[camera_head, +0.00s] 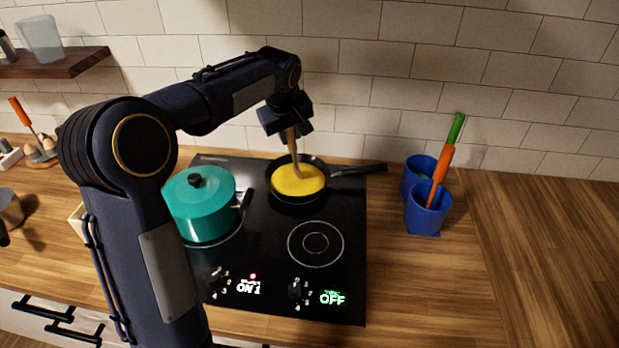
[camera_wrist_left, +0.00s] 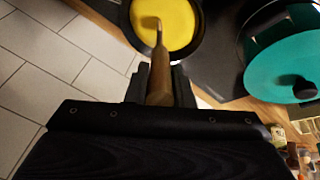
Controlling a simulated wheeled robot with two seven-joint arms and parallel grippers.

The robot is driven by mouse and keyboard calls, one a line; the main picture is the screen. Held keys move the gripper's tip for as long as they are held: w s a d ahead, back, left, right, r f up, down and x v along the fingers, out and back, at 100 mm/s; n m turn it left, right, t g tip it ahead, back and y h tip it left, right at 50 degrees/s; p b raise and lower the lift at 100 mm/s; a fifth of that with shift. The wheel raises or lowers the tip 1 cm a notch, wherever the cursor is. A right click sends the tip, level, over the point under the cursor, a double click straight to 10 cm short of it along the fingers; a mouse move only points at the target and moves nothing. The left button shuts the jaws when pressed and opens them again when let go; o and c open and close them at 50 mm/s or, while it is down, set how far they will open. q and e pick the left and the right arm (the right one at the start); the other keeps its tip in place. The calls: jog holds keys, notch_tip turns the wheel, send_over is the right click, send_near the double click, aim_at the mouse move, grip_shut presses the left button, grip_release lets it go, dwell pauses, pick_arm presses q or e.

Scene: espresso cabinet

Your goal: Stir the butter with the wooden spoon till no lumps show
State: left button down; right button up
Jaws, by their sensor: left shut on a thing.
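A black frying pan (camera_head: 268,191) sits on the back right burner of the black cooktop, its handle pointing right. Smooth-looking yellow butter (camera_head: 306,186) covers its bottom; I see no clear lumps. My left gripper (camera_head: 290,128) is above the pan, shut on the wooden spoon (camera_head: 293,152). The spoon slants down and its tip is in the butter. In the left wrist view the spoon (camera_wrist_left: 159,75) runs from the jaws into the yellow butter (camera_wrist_left: 178,18); its lower end is hidden in it. My right gripper is not in view.
A teal lidded pot (camera_head: 203,215) stands left of the pan, close to my left arm. Blue holders (camera_head: 428,212) with orange and green handled utensils stand right of the cooktop (camera_head: 270,275). The front right burner is empty. Knob displays read "ON 1" and "OFF".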

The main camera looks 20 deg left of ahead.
pick_arm(q)
jog(key=shift+r, duration=0.1)
dwell(0.3)
notch_tip(320, 180, up, 5)
jog(key=p, duration=0.4)
dwell(0.6)
jog(key=shift+r+p, duration=0.3)
jog(key=shift+r, duration=2.15)
jog(key=shift+f, duration=0.1)
